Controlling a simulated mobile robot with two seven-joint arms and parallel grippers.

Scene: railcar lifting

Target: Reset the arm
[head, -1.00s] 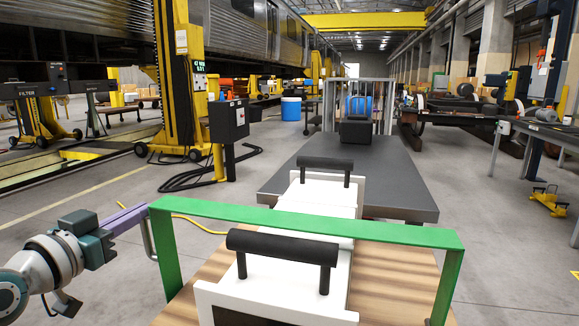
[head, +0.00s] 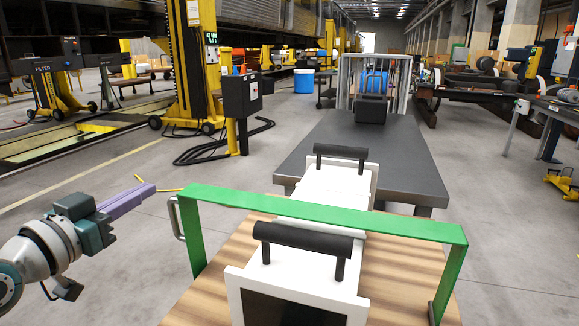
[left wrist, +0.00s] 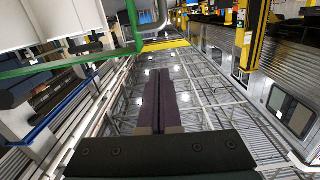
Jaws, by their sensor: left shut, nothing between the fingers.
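My left gripper (head: 128,199) comes in from the left in the head view, with its purple fingers pressed together and pointing right. It is shut and empty, in the air left of the green frame (head: 320,211). A gap shows between the fingertips and the frame's left upright. In the left wrist view the two dark purple fingers (left wrist: 159,100) lie side by side with nothing between them. My right gripper is not in view.
A wooden-topped cart (head: 225,262) carries white boxes (head: 325,190) with black handles, under the green frame. A grey platform cart (head: 400,165) stands behind. A black control box (head: 241,95) on a yellow post stands further left. Open concrete floor lies between.

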